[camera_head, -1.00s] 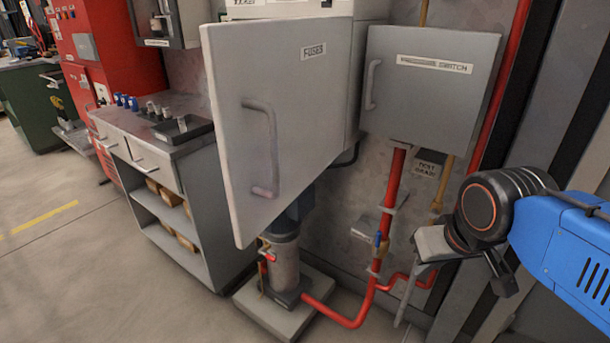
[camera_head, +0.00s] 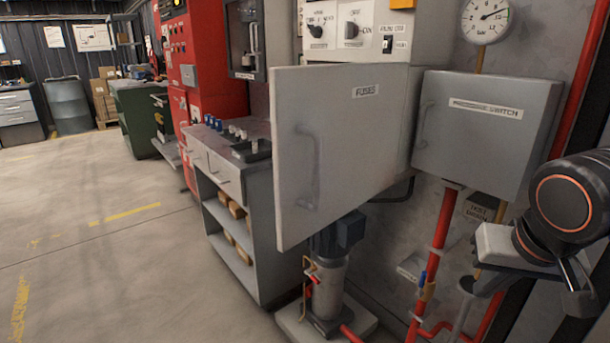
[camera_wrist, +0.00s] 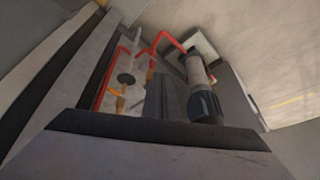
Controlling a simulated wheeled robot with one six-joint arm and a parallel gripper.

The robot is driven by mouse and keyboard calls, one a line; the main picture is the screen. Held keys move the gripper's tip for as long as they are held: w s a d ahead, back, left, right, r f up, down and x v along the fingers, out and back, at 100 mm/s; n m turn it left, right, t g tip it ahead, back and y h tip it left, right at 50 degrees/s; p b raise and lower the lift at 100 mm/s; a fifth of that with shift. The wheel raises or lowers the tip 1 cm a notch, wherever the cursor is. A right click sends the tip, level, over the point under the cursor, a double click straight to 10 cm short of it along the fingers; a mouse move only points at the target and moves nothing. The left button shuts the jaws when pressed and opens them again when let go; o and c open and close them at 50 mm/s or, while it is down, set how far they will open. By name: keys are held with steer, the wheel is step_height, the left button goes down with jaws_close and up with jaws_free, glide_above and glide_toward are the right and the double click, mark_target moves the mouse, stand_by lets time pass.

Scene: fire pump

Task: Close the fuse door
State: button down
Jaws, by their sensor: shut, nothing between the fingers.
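The grey fuse door (camera_head: 345,140) stands open in the head view. Its outer face, with the "FUSES" label and a bar handle (camera_head: 306,165), is turned to me. Its left edge juts out into the room and its right edge lies near the grey cabinet (camera_head: 430,60). The cabinet's inside is hidden behind the door. My gripper (camera_head: 462,312) points down at the lower right, apart from the door and below the switch box. It looks shut and empty. In the wrist view the door cannot be made out clearly.
The grey pressure switch box (camera_head: 480,140) is shut, right of the door. Below are red pipes (camera_head: 437,235) and the pump (camera_head: 328,285), also in the wrist view (camera_wrist: 203,85). A counter with shelves (camera_head: 235,200) stands left. The floor (camera_head: 110,250) at left is open.

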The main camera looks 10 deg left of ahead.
steer(key=w+a+r+m+t, duration=0.1)
steer(key=w+a+r+m, duration=0.1)
steer(key=a+r, duration=1.15)
steer(key=m+t+y, duration=0.1)
steer(key=m+y, duration=0.1)
steer(key=m, duration=0.1)
glide_toward(299, 172)
steer(key=f, duration=0.2)
steer(key=w+f, duration=0.1)
steer(key=f, duration=0.1)
steer(key=a+f, duration=0.1)
steer(key=f, duration=0.1)
steer(key=shift+w+f, duration=0.2)
steer(key=shift+w, duration=0.2)
steer(key=shift+w+a, duration=0.1)
steer(key=shift+a, duration=0.05)
